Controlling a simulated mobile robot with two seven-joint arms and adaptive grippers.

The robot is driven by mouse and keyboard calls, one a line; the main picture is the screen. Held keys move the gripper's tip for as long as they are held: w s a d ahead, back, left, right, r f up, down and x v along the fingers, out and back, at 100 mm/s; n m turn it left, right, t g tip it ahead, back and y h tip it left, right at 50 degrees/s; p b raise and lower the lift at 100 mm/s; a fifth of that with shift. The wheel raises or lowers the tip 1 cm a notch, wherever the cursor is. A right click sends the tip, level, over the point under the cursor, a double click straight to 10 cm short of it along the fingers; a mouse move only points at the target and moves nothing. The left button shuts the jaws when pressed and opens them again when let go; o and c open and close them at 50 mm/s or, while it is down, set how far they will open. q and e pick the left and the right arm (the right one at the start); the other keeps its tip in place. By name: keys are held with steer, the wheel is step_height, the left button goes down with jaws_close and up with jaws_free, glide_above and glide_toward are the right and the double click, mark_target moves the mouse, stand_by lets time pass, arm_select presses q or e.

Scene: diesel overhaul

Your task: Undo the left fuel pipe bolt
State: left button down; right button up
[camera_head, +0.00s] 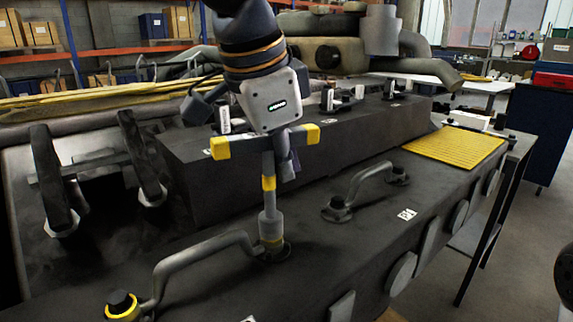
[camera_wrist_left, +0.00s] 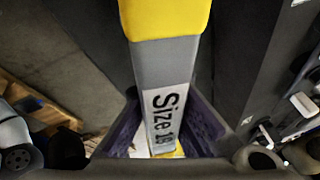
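My left gripper (camera_head: 284,155) is shut on a grey T-handled socket wrench (camera_head: 269,200) with yellow handle ends. The wrench stands nearly upright, its socket down at the upper end fitting of the left fuel pipe (camera_head: 200,250); the bolt there is hidden under the socket. The pipe's lower-left end shows a dark bolt (camera_head: 122,302) with a yellow ring around it. In the left wrist view the wrench handle (camera_wrist_left: 167,65), marked "Size 19" with a yellow end, lies between the purple finger pads. My right gripper is not in view.
A second curved pipe (camera_head: 365,180) sits farther right on the dark engine block (camera_head: 330,255). A raised dark housing (camera_head: 350,130) runs behind the wrench. A yellow ribbed mat (camera_head: 455,146) lies at the block's right end. Two upright dark levers (camera_head: 50,175) stand at left.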

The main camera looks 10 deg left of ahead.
arm_select(q)
steer(key=n, duration=0.1)
steer(key=n+y, duration=0.1)
steer(key=n, duration=0.1)
steer(key=a+n+y, duration=0.1)
steer(key=n, duration=0.1)
steer(key=shift+w+f, duration=0.2)
steer(key=shift+f, duration=0.05)
steer(key=n, duration=0.1)
steer(key=n+y, duration=0.1)
steer(key=n, duration=0.1)
steer(key=shift+a, duration=0.25)
steer(key=shift+d+r, duration=0.1)
steer(key=shift+r, duration=1.9)
